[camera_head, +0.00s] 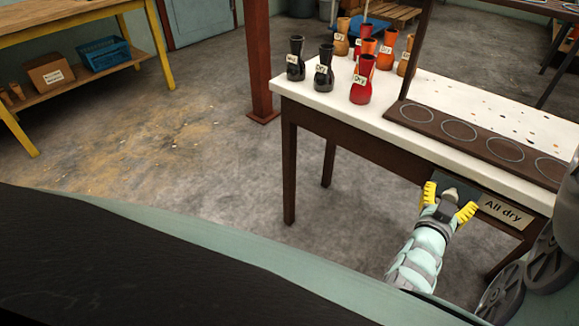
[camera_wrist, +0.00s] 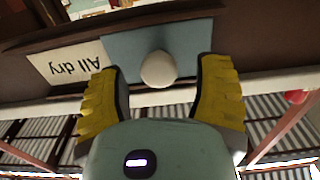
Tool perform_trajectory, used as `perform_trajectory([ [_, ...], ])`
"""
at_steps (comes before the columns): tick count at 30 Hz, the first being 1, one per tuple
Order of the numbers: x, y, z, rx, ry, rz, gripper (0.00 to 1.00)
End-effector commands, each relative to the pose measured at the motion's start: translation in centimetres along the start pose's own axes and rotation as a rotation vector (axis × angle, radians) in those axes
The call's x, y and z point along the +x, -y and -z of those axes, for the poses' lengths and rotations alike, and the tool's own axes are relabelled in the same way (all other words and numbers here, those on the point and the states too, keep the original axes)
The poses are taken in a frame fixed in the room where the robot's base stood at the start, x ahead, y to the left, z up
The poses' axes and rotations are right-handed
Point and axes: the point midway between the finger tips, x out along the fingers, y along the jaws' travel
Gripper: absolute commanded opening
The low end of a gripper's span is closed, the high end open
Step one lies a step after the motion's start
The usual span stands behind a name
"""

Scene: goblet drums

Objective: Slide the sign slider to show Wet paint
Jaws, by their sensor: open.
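The sign (camera_head: 503,211) on the front edge of the table reads "All dry" on a beige panel; the panel also shows upside down in the wrist view (camera_wrist: 68,64). A blue-grey slider plate (camera_wrist: 190,47) covers the part of the sign beside that panel. A pale round knob (camera_wrist: 158,70) sticks out of the plate. My gripper (camera_head: 450,198) is at the plate, with its yellow fingers open on either side of the knob. In the wrist view there is a gap between the knob and each finger. No "Wet paint" text is visible.
Several black, red and orange goblet drums (camera_head: 362,80) with small tags stand on the white tabletop (camera_head: 400,120). A dark rack board (camera_head: 480,142) with ring marks lies along the table's front edge.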

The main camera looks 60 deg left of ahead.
Motion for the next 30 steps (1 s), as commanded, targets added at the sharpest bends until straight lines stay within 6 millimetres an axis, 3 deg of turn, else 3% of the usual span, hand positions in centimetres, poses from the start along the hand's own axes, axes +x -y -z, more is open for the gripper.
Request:
perform_trajectory([
  [11, 0.36, 0.05, -0.02, 0.0, 0.001, -0.001, 0.65],
  [12, 0.36, 0.05, -0.02, 0.0, 0.001, -0.001, 0.68],
  [30, 0.36, 0.05, -0.01, 0.0, 0.001, -0.001, 0.06],
])
